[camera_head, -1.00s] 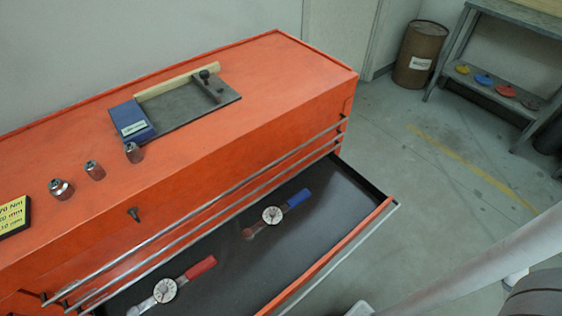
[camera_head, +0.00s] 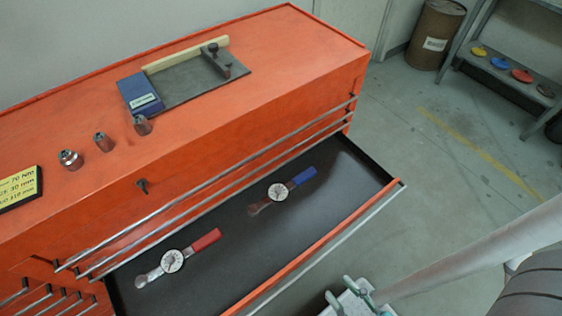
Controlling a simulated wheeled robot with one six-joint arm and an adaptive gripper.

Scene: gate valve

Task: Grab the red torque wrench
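The red torque wrench (camera_head: 207,240) has a red handle and a round white dial. It lies flat in the left part of the open dark drawer (camera_head: 230,237), with its handle pointing up and right. A second torque wrench with a blue handle (camera_head: 303,177) lies farther back to the right in the same drawer. My gripper (camera_head: 345,292) shows only in part at the bottom edge, outside the drawer's front and to the right of the red wrench, apart from it. Its fingers are too cut off to tell whether they are open.
The orange tool cabinet (camera_head: 215,115) carries several metal sockets, a blue box (camera_head: 140,93) on a dark plate and a yellow-black sign (camera_head: 20,187). The drawer's front rail (camera_head: 310,255) lies between my gripper and the wrenches. A brown barrel (camera_head: 435,35) stands behind.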

